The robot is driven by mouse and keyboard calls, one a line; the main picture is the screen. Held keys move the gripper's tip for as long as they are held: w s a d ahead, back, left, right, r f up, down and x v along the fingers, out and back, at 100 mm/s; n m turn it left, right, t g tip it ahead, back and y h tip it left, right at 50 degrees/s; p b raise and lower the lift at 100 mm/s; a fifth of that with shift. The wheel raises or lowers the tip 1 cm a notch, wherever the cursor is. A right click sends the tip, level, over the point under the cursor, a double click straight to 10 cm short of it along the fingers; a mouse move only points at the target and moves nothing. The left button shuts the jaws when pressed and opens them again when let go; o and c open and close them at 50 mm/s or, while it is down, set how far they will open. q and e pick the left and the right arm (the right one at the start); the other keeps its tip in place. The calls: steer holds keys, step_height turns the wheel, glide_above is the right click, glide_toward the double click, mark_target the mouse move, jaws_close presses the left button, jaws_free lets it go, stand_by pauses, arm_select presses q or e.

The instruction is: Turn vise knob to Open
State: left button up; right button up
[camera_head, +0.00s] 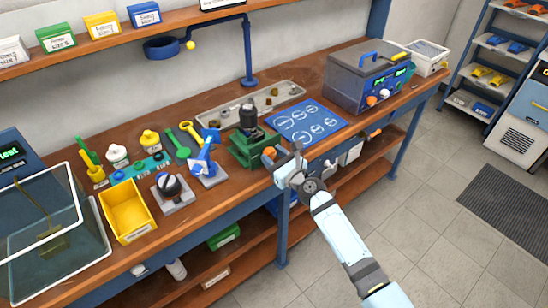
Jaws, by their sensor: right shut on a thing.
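The green vise (256,146) stands near the front edge of the wooden bench, with a dark cylindrical part (248,117) upright in it. Its orange knob (269,154) is on the front right side of the vise. My right gripper (276,160) is at the knob, shut on it, with its fingers partly covering it. Any Open marking on the vise is too small to read. My left gripper is not in view.
A blue mat (306,120) with white outlines lies right of the vise, and a long grey tray (215,118) lies behind. Blue and black fixtures (174,190), a yellow bin (127,212) and a clear tank (55,238) stand left. A grey test box (362,80) stands right.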

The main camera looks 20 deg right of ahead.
steer(key=n, duration=0.4)
steer(key=shift+n+b, duration=0.3)
steer(key=shift+b, duration=0.05)
steer(key=n, duration=0.4)
steer(key=shift+a+f+n+b, duration=0.1)
steer(key=shift+n+b, duration=0.2)
steer(key=n, duration=0.2)
steer(key=shift+n, duration=0.3)
steer(key=n, duration=0.4)
steer(key=shift+n, duration=0.3)
steer(key=n, duration=0.3)
steer(key=shift+n+p, duration=0.3)
steer(key=shift+p, duration=0.05)
steer(key=n, duration=0.3)
steer(key=shift+f+n+p, duration=0.1)
steer(key=shift+n+p, duration=0.2)
steer(key=shift+p, duration=0.1)
steer(key=n+p, duration=0.1)
steer(key=n, duration=0.3)
steer(key=shift+n, duration=0.3)
steer(key=shift+f+n+p, duration=0.1)
steer(key=shift+n+p, duration=0.45)
steer(key=shift+n, duration=1.55)
